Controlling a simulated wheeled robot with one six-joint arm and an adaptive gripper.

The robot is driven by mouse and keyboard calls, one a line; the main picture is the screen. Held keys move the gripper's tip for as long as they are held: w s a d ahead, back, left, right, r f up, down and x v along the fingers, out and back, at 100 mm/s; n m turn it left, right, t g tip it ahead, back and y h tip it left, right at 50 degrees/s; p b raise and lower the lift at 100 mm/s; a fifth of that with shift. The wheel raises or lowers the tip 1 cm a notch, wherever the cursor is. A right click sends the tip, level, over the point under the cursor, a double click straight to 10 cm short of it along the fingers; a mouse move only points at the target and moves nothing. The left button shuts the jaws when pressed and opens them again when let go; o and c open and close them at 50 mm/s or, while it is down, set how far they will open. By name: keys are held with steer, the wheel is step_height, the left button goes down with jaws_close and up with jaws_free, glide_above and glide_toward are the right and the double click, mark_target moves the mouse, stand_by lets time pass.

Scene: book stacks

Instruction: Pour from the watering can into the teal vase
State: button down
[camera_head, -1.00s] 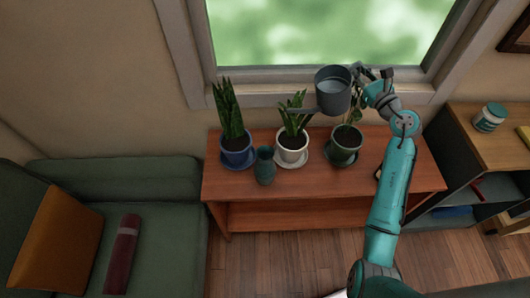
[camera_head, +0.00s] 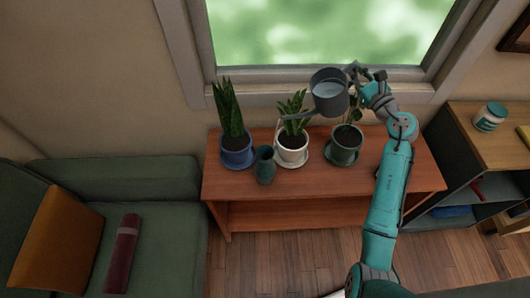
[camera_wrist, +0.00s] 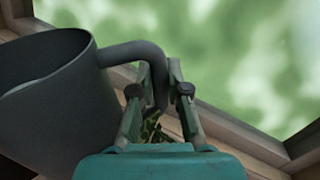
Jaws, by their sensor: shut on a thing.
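The grey watering can (camera_head: 329,98) is held in the air above the green-potted plant, with water visible inside it. Its spout points left, toward the white-potted plant. My gripper (camera_head: 358,80) is to the right of the can and shut on its handle. In the wrist view, the can's body (camera_wrist: 62,110) fills the left side, and its curved handle passes between the fingers of my gripper (camera_wrist: 158,95). The teal vase (camera_head: 265,165) stands upright on the wooden bench, left of and below the can, clear of the spout.
On the wooden bench (camera_head: 330,184) stand plants in a blue pot (camera_head: 237,153), a white pot (camera_head: 291,149) and a green pot (camera_head: 344,146). The window is behind. A green sofa (camera_head: 160,181) is at left; a shelf with a jar (camera_head: 490,117) is at right.

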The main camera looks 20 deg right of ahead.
mark_target(348, 71)
steer(key=shift+s+a+r+n, duration=0.15)
steer(key=shift+a+r+n, duration=0.25)
steer(key=shift+a, duration=0.2)
stand_by(0.7)
steer(key=shift+s+a+r+n+p, duration=0.15)
steer(key=shift+a+n+p, duration=0.2)
steer(key=shift+a+p, duration=0.3)
steer(key=shift+s+a+r+n+p, duration=0.1)
steer(key=shift+a+n+p, duration=0.3)
steer(key=shift+p, duration=0.35)
stand_by(5.3)
